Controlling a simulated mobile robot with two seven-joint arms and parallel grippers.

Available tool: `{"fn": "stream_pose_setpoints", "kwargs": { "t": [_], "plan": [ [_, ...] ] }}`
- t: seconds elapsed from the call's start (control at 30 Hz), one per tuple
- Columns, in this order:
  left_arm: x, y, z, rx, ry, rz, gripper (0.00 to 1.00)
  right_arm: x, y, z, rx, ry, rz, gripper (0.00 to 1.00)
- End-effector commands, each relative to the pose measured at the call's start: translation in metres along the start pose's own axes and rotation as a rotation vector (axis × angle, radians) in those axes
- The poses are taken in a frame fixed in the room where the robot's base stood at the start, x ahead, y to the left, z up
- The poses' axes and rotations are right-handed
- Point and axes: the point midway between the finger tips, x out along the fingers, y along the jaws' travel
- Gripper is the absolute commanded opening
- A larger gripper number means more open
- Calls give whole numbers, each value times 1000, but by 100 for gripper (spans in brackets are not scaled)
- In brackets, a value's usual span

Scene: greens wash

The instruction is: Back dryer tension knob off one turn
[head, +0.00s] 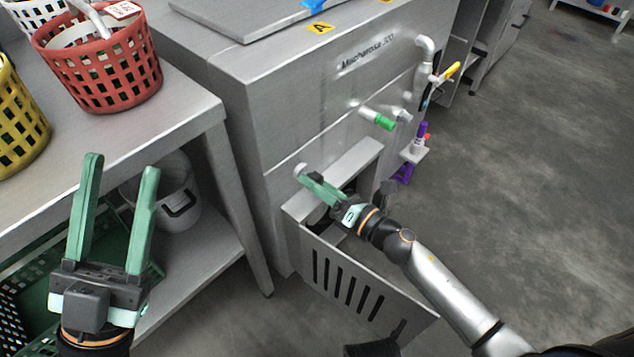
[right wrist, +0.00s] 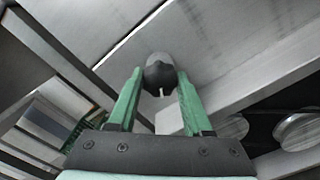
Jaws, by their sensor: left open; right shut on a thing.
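The tension knob (right wrist: 160,72) is dark and rounded with a pale mark, seen end-on in the right wrist view. My right gripper (right wrist: 160,84) has its two green fingers on either side of it, shut on it. In the head view my right gripper (head: 311,180) reaches the lower front of the steel machine (head: 290,108), above an open slotted panel (head: 345,283); the knob is mostly hidden by the fingers there. My left gripper (head: 121,167) is open and empty, in front of the steel table.
A red basket (head: 100,65) and a yellow basket (head: 15,120) stand on the steel table (head: 170,105). A white bucket (head: 172,200) sits on its lower shelf. A green-handled valve (head: 380,120) and pipes stick out of the machine's front.

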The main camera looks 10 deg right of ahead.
Motion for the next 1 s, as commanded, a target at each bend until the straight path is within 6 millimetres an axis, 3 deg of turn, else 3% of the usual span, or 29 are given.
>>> {"fn": "stream_pose_setpoints", "kwargs": {
  "t": [0.03,0.3,0.67,1.0],
  "plan": [
    [0,0,0,0,0,0,50,0,-1,0,0,2,-1,51],
    [0,0,0,-1,0,0,50,0,0,0,1,1,0,80],
    [1,0,-1,-1,0,0,50,-7,0,-1,4,1,-2,80],
    [5,-3,-6,-6,2,1,50,-68,0,-1,5,2,-4,80]
  ]
}}
